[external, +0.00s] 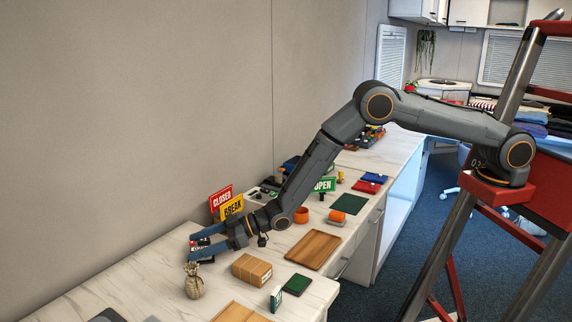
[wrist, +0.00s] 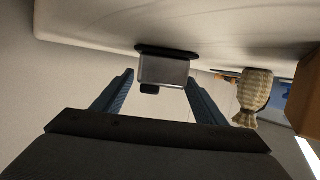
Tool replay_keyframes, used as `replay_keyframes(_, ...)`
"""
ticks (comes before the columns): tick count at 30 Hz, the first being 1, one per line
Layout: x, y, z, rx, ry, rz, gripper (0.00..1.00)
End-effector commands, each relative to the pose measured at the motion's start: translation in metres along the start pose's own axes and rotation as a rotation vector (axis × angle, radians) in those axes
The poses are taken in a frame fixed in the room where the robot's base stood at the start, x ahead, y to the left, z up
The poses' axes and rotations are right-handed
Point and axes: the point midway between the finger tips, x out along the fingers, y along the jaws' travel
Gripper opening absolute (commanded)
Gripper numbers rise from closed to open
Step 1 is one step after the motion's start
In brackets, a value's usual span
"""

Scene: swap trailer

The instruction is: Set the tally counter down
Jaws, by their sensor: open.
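My gripper (external: 194,247) is low over the left part of the white counter, its two blue fingers spread apart. In the wrist view my gripper (wrist: 160,79) is open, with a finger on each side of a small grey boxy object (wrist: 163,70) with a dark base. That object appears to rest on the counter, with gaps visible to both fingers. It may be the tally counter, but I cannot tell for certain. In the external view, a small black-and-white item (external: 201,243) shows by the fingers, partly hidden by them.
A tied cloth sack (external: 194,281) stands close in front of my gripper; it also shows in the wrist view (wrist: 252,92). A cardboard box (external: 252,270) and a wooden tray (external: 313,249) are to the right. CLOSED (external: 221,198) and BREAK (external: 232,207) signs stand behind my wrist.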

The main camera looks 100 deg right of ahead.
Motion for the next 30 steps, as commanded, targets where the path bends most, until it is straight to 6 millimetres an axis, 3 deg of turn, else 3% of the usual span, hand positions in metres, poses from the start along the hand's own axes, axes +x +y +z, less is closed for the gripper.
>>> replay_keyframes(8,-0.012,0.001,-0.004,0.0,0.001,0.0,0.65)
replay_keyframes(21,-0.09,0.0,-0.003,0.001,0.0,0.0,0.65)
replay_keyframes(30,-0.12,0.0,-0.004,-0.001,-0.003,0.001,0.65)
